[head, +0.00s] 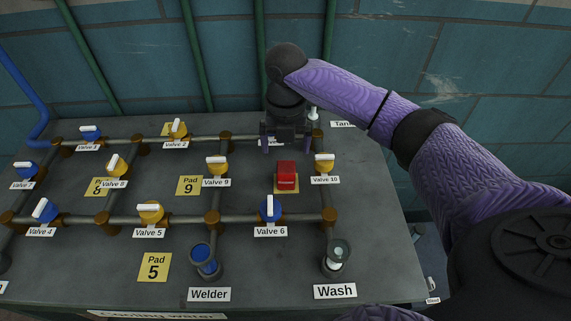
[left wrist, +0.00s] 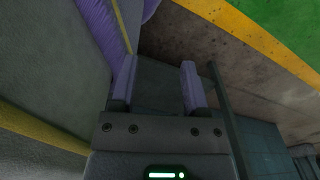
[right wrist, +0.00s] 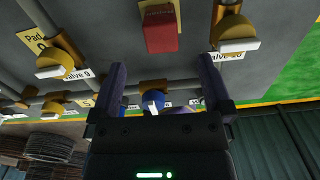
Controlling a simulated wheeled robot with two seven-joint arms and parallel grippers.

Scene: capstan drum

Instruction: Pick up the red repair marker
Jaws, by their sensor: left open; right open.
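The red repair marker (head: 286,174) is a small red block on a yellow pad (head: 291,190), between Valve 9 and Valve 10 on the grey panel. It also shows at the top middle of the right wrist view (right wrist: 162,36). My right gripper (head: 286,148) is open and empty, fingers pointing down, just behind the marker in the head view. The marker lies beyond its fingertips in the right wrist view (right wrist: 160,72), not between them. My left gripper (left wrist: 157,72) is open and empty, away from the panel, and is not seen in the head view.
Valve 10 (head: 324,162) with its white handle stands close right of the marker. Valve 9 (head: 217,164) is to the left and blue Valve 6 (head: 270,208) is in front. Pipes (head: 180,218) cross the panel. Welder (head: 205,262) and Wash (head: 336,258) cups stand at the front.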

